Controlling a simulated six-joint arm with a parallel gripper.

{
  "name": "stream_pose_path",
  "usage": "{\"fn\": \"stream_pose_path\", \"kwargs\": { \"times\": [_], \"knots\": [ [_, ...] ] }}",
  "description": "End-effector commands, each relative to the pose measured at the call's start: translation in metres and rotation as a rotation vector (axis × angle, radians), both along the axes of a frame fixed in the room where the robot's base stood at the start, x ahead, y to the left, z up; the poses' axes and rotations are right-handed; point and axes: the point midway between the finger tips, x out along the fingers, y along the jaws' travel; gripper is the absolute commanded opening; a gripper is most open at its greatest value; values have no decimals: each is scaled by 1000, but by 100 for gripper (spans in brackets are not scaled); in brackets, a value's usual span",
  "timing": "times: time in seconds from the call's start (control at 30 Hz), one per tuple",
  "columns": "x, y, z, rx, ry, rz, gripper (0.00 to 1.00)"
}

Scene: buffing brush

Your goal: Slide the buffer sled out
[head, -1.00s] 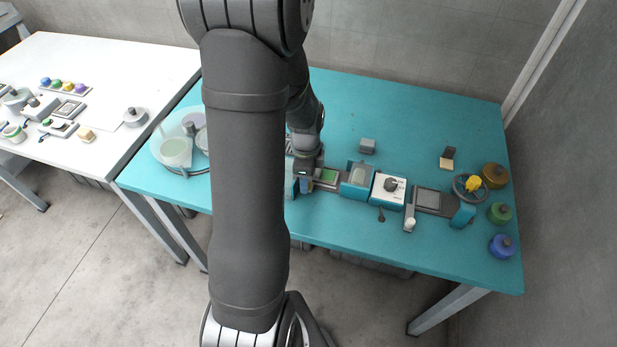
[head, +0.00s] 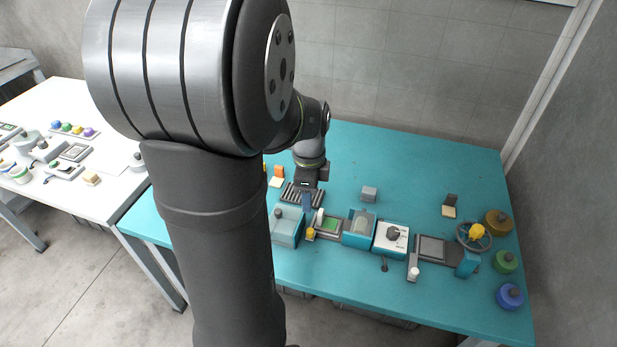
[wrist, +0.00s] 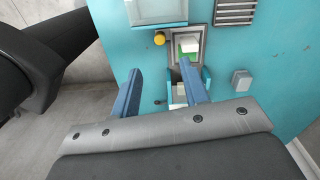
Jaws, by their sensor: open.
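A flat grey carriage (head: 318,235) carries a green pad (head: 331,224), with a yellow knob (head: 311,233) at its left front. I take this to be the buffer sled, but cannot be sure. It sits left of a teal housing with a pale roller (head: 360,225). In the wrist view, the green pad (wrist: 187,56) and the yellow knob (wrist: 159,38) lie beyond my fingertips.
A clear teal-based box (head: 287,227) stands left of the carriage. A dark ribbed rack (head: 290,195) lies behind. A white dial box (head: 391,238), a grey plate unit (head: 432,248) and a handwheel (head: 474,237) stand right.

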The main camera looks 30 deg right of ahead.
Motion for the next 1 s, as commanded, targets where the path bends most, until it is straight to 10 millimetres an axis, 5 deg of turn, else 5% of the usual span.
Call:
{"fn": "stream_pose_path", "kwargs": {
  "times": [0.13, 0.33, 1.0],
  "knots": [
    [1, -1, 30, -2, -3, 0, 41],
    [2, -1, 50, -1, -1, 0, 41],
    [1, -1, 49, 1, 2, 0, 41]
  ]
}}
